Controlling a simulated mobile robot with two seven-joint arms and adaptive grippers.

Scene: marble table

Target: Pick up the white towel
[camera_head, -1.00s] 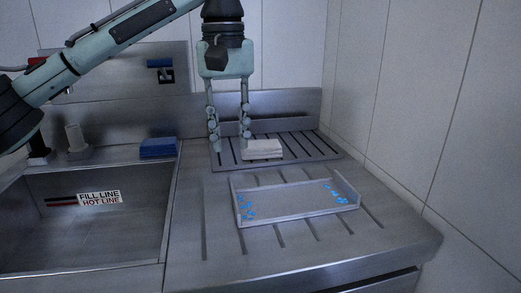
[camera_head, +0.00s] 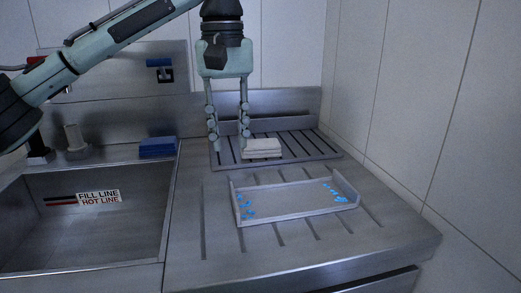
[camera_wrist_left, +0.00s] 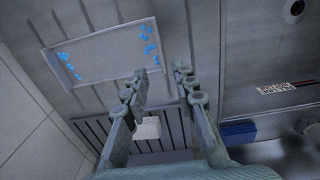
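The white towel (camera_head: 262,148), a small folded block, lies on the grooved drain rack at the back of the counter. It also shows in the left wrist view (camera_wrist_left: 149,128), beside the inner side of one finger. My left gripper (camera_head: 230,149) points down with its fingers apart and nothing held. In the head view its right finger stands in front of the towel's left end, and the other finger is further left. I cannot tell whether a finger touches the towel. The open fingers also show in the left wrist view (camera_wrist_left: 160,80). My right gripper is not in view.
A shallow grey tray (camera_head: 285,216) with blue marks lies in front of the grooved rack (camera_head: 315,151). A blue folded block (camera_head: 157,148) sits left, behind the sink (camera_head: 95,235). A tiled wall (camera_head: 400,110) bounds the right. The counter's front is clear.

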